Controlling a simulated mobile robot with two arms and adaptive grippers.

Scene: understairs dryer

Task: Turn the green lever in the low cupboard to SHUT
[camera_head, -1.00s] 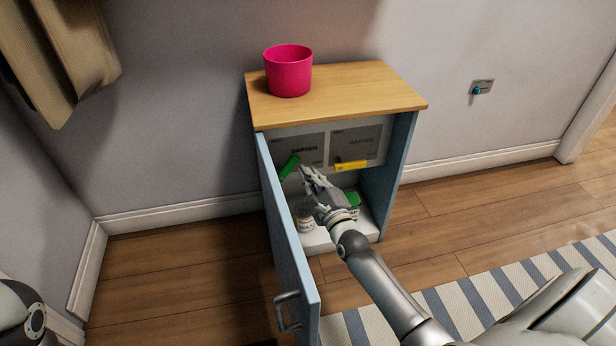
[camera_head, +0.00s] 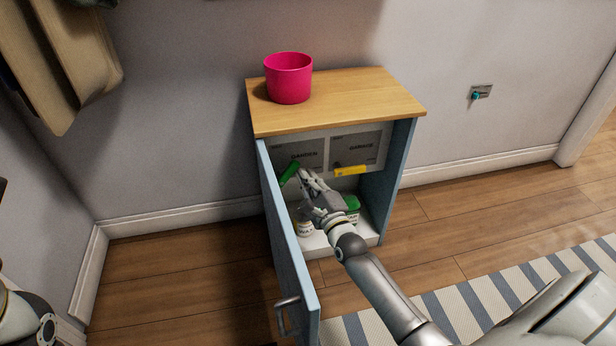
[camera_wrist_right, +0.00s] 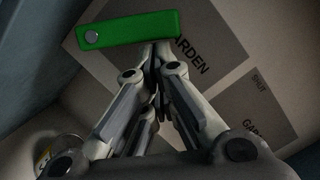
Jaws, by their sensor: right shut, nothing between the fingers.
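The green lever (camera_head: 289,172) is on the grey GARDEN panel (camera_head: 310,153) at the back of the low cupboard. It slants in the head view, upper end to the right. In the right wrist view the green lever (camera_wrist_right: 130,29) lies across the top, with a round pivot at its left end. My right gripper (camera_head: 303,174) is inside the cupboard. It is shut and empty, with its fingertips (camera_wrist_right: 157,50) close to the lever's lower edge, toward the end away from the pivot. I cannot tell whether they touch. My left gripper is out of view.
The blue cupboard door (camera_head: 291,240) stands open left of my right arm. A yellow lever (camera_head: 350,171) is on the GARAGE panel (camera_head: 360,150). Tubs, one with a green lid (camera_head: 351,203), stand on the cupboard floor. A pink pot (camera_head: 289,78) stands on top.

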